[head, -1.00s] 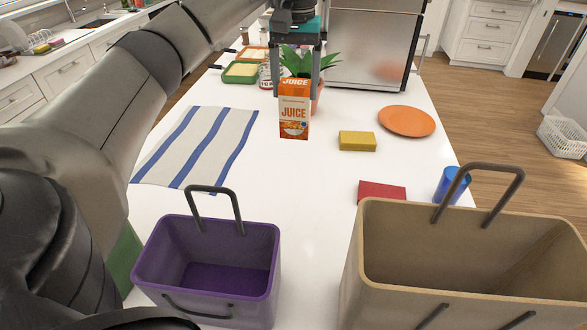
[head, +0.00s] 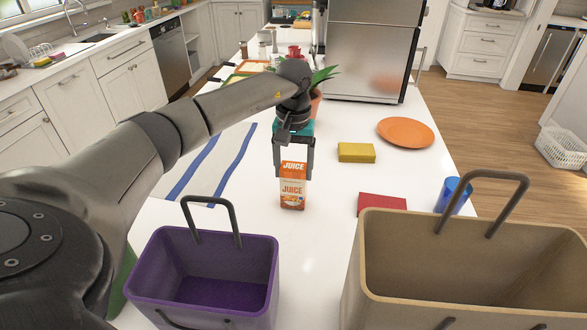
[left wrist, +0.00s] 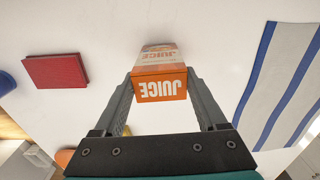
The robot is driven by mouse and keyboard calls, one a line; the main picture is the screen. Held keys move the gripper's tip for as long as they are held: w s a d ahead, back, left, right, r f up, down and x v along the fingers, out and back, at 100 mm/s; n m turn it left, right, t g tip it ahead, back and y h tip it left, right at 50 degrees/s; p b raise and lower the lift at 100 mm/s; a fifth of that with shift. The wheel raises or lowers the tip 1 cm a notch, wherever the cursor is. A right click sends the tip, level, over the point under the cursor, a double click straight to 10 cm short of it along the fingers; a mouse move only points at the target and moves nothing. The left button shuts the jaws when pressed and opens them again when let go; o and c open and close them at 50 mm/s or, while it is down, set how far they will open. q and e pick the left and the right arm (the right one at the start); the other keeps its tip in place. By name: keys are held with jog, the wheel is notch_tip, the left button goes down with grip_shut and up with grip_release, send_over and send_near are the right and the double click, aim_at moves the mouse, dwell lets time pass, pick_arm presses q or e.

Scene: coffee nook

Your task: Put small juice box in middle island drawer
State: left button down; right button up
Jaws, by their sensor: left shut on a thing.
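The small juice box (head: 292,190) is an orange and white carton marked JUICE, upright over the island top in the head view. My left gripper (head: 294,174) is shut on its upper part from above. In the left wrist view the juice box (left wrist: 160,82) sits between the two fingertips, with its orange top toward the camera. I cannot tell whether its base touches the island top. The middle island drawer is not in view. My right gripper is not in view.
A purple basket (head: 150,290) and a large tan basket (head: 365,265) stand at the front. A red block (head: 382,203), blue cup (head: 453,195), yellow sponge (head: 356,152) and orange plate (head: 405,132) lie to the right. A striped towel (head: 215,165) lies left. White counter is clear around the box.

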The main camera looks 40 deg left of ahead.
pick_arm(q)
jog(key=shift+f, duration=0.2)
grip_release()
dwell(0.3)
